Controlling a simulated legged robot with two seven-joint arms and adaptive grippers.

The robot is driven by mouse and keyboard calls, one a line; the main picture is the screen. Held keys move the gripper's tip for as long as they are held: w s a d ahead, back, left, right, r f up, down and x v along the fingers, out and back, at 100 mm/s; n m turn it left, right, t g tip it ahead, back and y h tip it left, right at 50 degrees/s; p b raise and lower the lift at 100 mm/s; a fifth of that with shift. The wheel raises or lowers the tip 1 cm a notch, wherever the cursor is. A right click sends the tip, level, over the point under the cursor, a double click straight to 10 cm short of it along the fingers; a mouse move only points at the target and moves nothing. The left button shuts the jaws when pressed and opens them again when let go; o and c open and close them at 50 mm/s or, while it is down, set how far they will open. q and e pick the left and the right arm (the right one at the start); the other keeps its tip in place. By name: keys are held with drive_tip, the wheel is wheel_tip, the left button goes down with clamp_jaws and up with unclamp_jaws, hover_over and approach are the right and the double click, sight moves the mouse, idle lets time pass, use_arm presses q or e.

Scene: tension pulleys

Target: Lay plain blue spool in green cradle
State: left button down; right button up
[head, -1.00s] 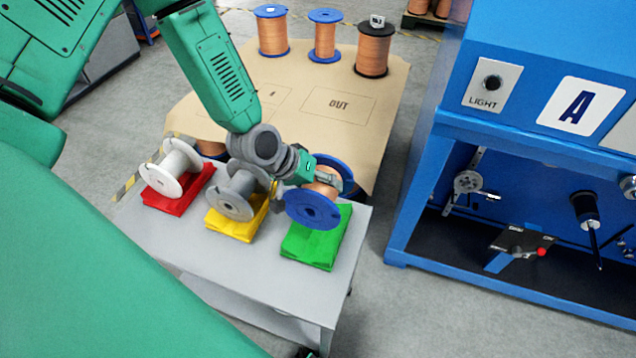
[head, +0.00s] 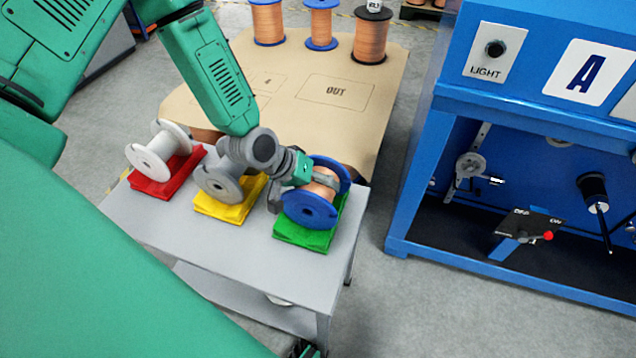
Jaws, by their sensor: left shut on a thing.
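The blue spool (head: 310,210), with blue flanges and copper wire, lies on its side at the green cradle (head: 303,239) at the right end of the grey table. It covers much of the cradle, and I cannot tell whether its full weight rests there. My left gripper (head: 318,180) reaches in from the left and is shut on the blue spool, its fingers around the copper winding between the flanges. The far finger is partly hidden. My right gripper is not in view.
A white spool (head: 150,160) lies on the red cradle (head: 160,188) and a grey spool (head: 217,185) on the yellow cradle (head: 222,212). Copper spools (head: 373,35) stand on the tan mat (head: 300,62) behind. The blue machine (head: 412,180) stands to the right.

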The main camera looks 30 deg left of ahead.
use_arm(q)
drive_tip(key=shift+f, duration=0.15)
drive_tip(key=shift+a, duration=0.15)
drive_tip(key=shift+a+f, duration=0.15)
drive_tip(key=shift+a, duration=0.3)
drive_tip(key=c, duration=0.6)
unclamp_jaws()
drive_tip(key=shift+a, duration=0.1)
drive_tip(key=shift+o, duration=0.2)
drive_tip(key=shift+s+d, duration=0.1)
drive_tip(key=shift+d, duration=0.35)
drive_tip(key=s+a+r+p, duration=0.2)
drive_tip(key=r+p, duration=0.2)
drive_tip(key=r, duration=0.5)
drive_tip(key=s+a+r+p, duration=0.2)
drive_tip(key=s+r+p, duration=0.1)
drive_tip(key=r, duration=0.6)
drive_tip(key=shift+s+a+r+p, duration=0.25)
drive_tip(key=shift+a+p, duration=0.1)
drive_tip(key=shift+p, duration=0.55)
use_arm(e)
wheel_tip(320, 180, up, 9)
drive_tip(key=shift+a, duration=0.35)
